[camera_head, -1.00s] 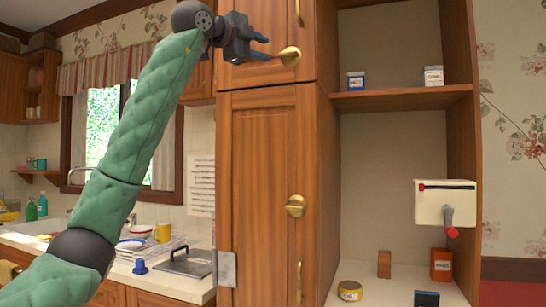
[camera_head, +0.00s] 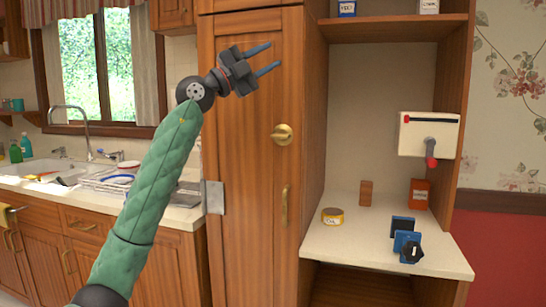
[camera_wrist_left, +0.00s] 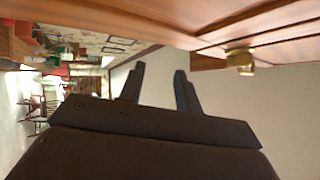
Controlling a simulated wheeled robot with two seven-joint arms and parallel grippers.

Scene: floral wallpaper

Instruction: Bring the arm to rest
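My left arm comes up from the lower left in the head view, in a green quilted sleeve. Its gripper (camera_head: 266,60) is raised in front of the tall wooden cabinet door (camera_head: 245,160), above and left of the brass knob (camera_head: 283,134). The two fingers are apart with nothing between them. In the left wrist view the gripper (camera_wrist_left: 158,85) also shows its two dark fingers spread and empty, with a brass knob (camera_wrist_left: 240,60) to their right. My right arm and gripper are not in view.
An open shelf unit right of the cabinet holds a yellow tin (camera_head: 332,216), an orange box (camera_head: 419,193) and a blue and black device (camera_head: 406,245). A white box with a red-tipped crank (camera_head: 429,135) is above. The sink counter (camera_head: 180,215) is at left.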

